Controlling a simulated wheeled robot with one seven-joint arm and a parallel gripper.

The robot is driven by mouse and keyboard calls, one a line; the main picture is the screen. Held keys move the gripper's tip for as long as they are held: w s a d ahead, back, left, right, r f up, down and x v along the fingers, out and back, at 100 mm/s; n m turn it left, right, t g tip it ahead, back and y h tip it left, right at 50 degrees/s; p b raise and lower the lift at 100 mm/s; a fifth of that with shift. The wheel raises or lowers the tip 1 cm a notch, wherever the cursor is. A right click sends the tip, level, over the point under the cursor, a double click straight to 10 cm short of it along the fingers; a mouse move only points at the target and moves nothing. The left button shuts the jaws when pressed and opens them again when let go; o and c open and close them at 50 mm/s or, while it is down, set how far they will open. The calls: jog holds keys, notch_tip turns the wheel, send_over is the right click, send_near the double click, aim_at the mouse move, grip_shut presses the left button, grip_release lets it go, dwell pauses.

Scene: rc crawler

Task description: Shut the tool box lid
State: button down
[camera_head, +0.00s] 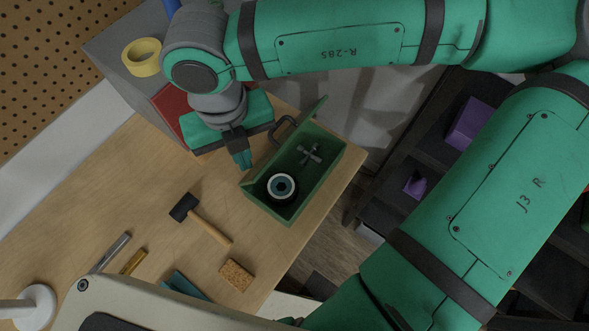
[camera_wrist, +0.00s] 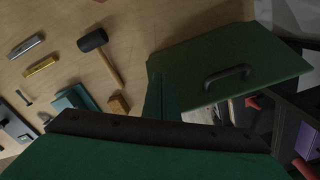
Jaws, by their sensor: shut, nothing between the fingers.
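The green tool box (camera_head: 330,173) stands at the table's right end with its lid (camera_head: 308,117) open. The lid stands up along the box's left long side, seen nearly edge-on. In the wrist view the lid's outer face (camera_wrist: 195,62) shows, with its dark handle (camera_wrist: 228,76). Inside the box are a round wheel-like part (camera_head: 282,187) and a grey cross-shaped part (camera_head: 310,154). My gripper (camera_head: 243,161) is shut and empty, pointing down on the outer side of the lid. Its fingers also show in the wrist view (camera_wrist: 160,97); whether they touch the lid I cannot tell.
A hammer (camera_head: 202,220), a sponge (camera_head: 236,275) and small tools lie on the wooden table (camera_head: 120,190). A grey cabinet with yellow tape (camera_head: 142,57) stands at the upper left. Dark shelves with purple items (camera_head: 468,124) are right of the table.

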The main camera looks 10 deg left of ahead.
jog(key=shift+w, duration=0.1)
jog(key=shift+w+r, duration=0.1)
jog(key=shift+r, duration=0.4)
notch_tip(320, 180, up, 7)
jog(key=shift+a, duration=0.15)
dwell(0.4)
jog(key=shift+r, duration=0.1)
dwell(0.4)
